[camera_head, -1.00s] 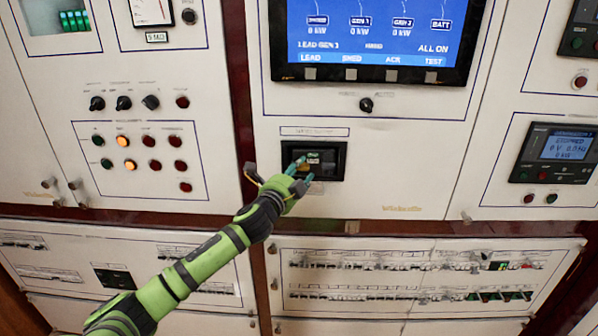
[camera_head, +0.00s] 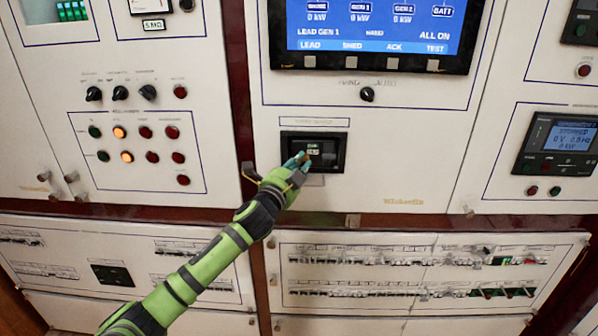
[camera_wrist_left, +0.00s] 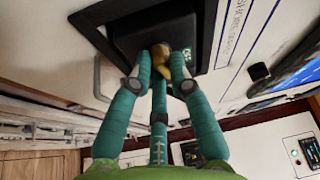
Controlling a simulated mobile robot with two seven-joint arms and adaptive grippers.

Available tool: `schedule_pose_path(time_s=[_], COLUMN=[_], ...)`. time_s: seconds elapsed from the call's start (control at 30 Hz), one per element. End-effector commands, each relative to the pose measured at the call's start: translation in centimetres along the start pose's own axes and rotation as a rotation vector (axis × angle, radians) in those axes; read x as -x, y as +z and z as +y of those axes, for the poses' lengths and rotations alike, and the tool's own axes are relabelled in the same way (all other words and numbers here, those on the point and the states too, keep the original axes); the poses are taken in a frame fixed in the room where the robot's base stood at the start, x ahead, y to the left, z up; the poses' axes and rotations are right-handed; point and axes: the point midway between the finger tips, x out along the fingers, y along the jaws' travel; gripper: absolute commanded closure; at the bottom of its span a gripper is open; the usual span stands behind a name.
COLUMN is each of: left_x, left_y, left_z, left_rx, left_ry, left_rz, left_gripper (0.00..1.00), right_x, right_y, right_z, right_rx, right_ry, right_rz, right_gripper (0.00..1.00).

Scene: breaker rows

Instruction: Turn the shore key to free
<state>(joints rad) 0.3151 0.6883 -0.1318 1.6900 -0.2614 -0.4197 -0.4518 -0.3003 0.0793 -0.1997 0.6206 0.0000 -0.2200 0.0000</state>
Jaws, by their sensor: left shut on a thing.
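The shore key (camera_wrist_left: 161,53) is a small brass-coloured piece in a black recessed switch housing (camera_head: 327,160) on the middle panel. In the left wrist view the housing (camera_wrist_left: 135,43) fills the top. My left gripper (camera_head: 299,162) reaches up from the lower left to the housing's left side. Its teal fingers (camera_wrist_left: 162,62) are closed around the key, which is partly hidden between them. A small green and white label (camera_head: 313,149) shows inside the housing, too small to read surely. The key's exact angle cannot be told. My right gripper is not in view.
A rotary knob (camera_head: 367,94) and a blue screen (camera_head: 375,30) sit above the housing. Knobs and lit buttons (camera_head: 119,132) fill the left panel. Breaker rows (camera_head: 400,258) lie below. A generator display (camera_head: 572,138) is at the right. The white panel right of the housing is clear.

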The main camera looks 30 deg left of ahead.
Motion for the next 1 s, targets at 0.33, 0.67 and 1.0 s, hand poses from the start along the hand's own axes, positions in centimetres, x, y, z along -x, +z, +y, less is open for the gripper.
schedule_pose_path(time_s=[0.33, 0.67, 1.0], left_x=[0.0, -0.1, -0.3], left_y=[-0.1, -0.3, -0.7], left_z=[0.9, 1.0, 1.0], left_rx=[0.306, 0.597, 0.895], left_ry=[-0.127, -0.247, -0.368], left_rz=[-0.001, 0.000, 0.000], left_gripper=[1.00, 1.00, 1.00], right_x=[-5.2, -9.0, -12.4], right_y=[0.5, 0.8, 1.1], right_z=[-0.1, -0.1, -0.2], right_rx=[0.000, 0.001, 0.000], right_ry=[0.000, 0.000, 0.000], right_rz=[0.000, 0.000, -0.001], right_gripper=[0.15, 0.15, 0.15])
